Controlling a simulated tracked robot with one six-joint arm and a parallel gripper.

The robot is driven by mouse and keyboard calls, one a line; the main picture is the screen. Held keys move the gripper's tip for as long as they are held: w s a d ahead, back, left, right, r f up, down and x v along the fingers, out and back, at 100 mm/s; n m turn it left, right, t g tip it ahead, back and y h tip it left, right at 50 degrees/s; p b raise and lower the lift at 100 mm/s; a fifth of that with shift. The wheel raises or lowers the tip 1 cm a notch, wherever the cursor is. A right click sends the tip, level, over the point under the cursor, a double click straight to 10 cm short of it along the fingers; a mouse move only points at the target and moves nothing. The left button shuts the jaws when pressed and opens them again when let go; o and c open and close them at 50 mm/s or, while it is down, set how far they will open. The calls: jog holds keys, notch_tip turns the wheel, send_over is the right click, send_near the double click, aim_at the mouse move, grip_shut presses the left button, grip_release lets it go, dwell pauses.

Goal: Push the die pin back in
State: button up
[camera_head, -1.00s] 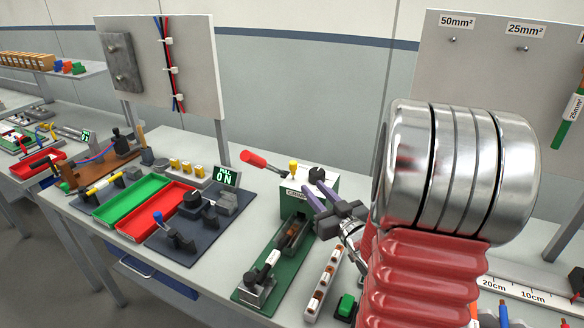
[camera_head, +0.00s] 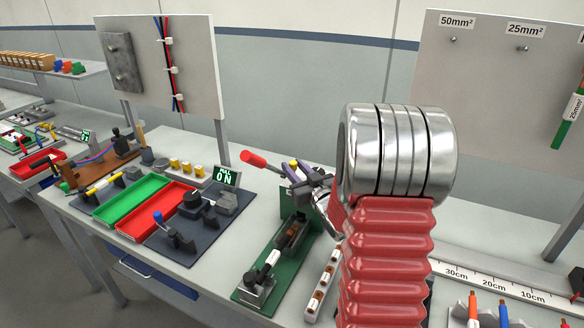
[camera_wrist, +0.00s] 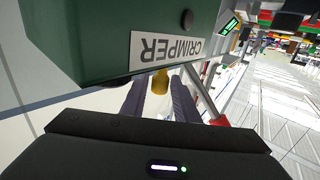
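The die pin shows as a yellow knob (camera_wrist: 160,82) in the wrist view, beside the lower edge of the green crimper box (camera_wrist: 110,45) with its CRIMPER label. In the head view my gripper covers most of the crimper and its pin. My gripper (camera_head: 292,169) is at the top of the crimper. In the wrist view its two dark fingers (camera_wrist: 158,100) stand apart, one on each side of the yellow knob. I cannot tell whether either finger touches it. The crimper's red lever handle (camera_head: 253,159) sticks out to the left; its red end also shows in the wrist view (camera_wrist: 220,122).
A green base with a clamp (camera_head: 256,287) lies in front of the crimper. A strip of copper lugs (camera_head: 322,285) is beside it. A ruler (camera_head: 490,280) lies right.

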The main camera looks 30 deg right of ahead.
jog(key=shift+w, duration=0.5)
jog(key=shift+d, duration=0.1)
grip_shut()
